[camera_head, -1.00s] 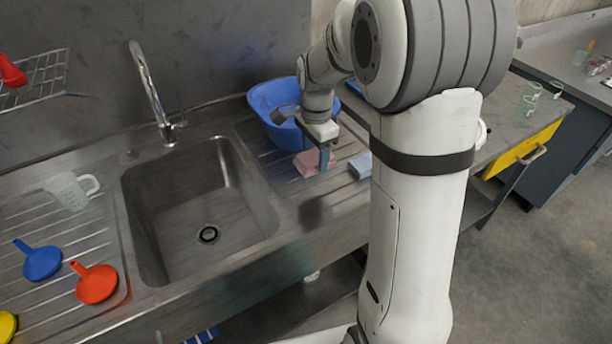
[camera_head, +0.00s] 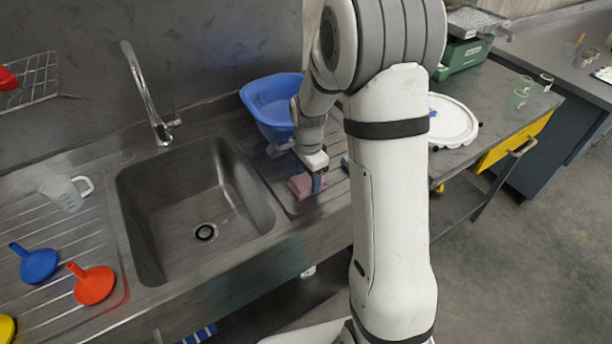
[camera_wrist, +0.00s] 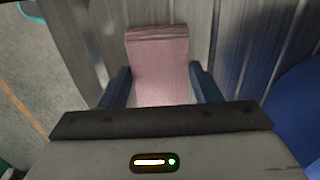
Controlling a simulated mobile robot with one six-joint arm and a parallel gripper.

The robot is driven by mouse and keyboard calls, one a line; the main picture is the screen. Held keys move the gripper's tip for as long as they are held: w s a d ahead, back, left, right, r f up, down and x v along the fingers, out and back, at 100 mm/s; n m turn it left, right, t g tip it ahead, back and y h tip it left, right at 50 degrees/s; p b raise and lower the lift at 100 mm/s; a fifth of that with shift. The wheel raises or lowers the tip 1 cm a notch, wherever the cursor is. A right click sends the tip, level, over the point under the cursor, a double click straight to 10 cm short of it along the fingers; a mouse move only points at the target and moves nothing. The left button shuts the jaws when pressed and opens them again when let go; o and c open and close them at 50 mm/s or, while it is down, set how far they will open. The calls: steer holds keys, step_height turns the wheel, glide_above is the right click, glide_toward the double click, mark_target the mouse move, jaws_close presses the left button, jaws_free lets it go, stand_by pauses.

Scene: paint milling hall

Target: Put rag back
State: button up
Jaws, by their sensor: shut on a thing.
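The rag is a folded pink cloth (camera_head: 301,186) by the right edge of the sink, on or just above the ribbed steel drainboard. I cannot tell if it touches the steel. My gripper (camera_head: 318,184) points down there and is shut on the rag. In the wrist view the rag (camera_wrist: 160,58) lies between the two blue fingers of my gripper (camera_wrist: 163,86) and extends forward past them. The part of the rag nearest the palm is hidden.
A blue basin (camera_head: 268,104) stands behind my gripper. The steel sink (camera_head: 190,205) is empty, with a tap (camera_head: 146,92) behind it. A measuring jug (camera_head: 66,192), a blue funnel (camera_head: 37,263) and a red funnel (camera_head: 92,284) are on the left drainboard. A white round lid (camera_head: 452,122) lies right.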

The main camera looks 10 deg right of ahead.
mark_target(308, 180)
steer(key=o, duration=1)
steer(key=shift+f, duration=0.1)
steer(key=shift+o, duration=0.2)
step_height(308, 180, up, 12)
steer(key=s+r+n+t, duration=0.1)
steer(key=s+r+n, duration=0.1)
steer(key=s+n, duration=0.5)
steer(key=s+r+n+t, duration=0.2)
steer(key=s+n, duration=0.5)
steer(key=s, duration=0.7)
steer(key=shift+s+r, duration=0.25)
steer(key=shift+r, duration=0.05)
steer(key=shift+a, duration=0.1)
